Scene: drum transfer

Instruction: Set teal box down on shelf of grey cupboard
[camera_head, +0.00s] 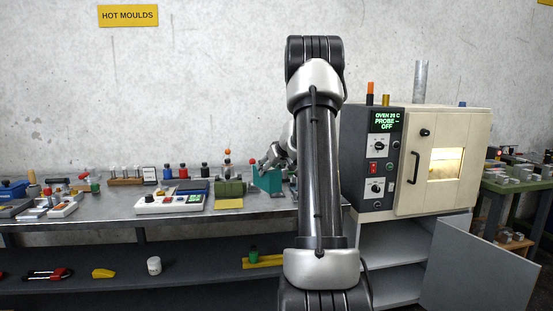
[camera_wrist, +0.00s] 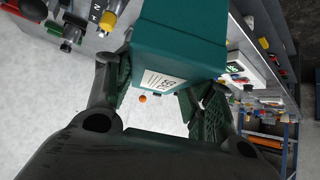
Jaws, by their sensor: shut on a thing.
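The teal box (camera_head: 268,181) is over the right part of the steel bench, partly behind my arm. My gripper (camera_head: 272,160) is shut on it from above. In the wrist view the teal box (camera_wrist: 182,36) fills the upper middle, with a white label on one face, between the fingers (camera_wrist: 160,80). I cannot tell whether the box touches the bench. The grey cupboard (camera_head: 480,266) is under the oven at the right, with its door swung open. Its shelf (camera_head: 392,243) shows inside, and the part I see is bare; my arm hides its left side.
The bench (camera_head: 250,207) holds a white device (camera_head: 170,202), a green box (camera_head: 230,188) and several bottles beside the teal box. The cream oven (camera_head: 440,160) stands on the cupboard. The open door juts out to the right. A lower bench shelf carries a white jar (camera_head: 154,265).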

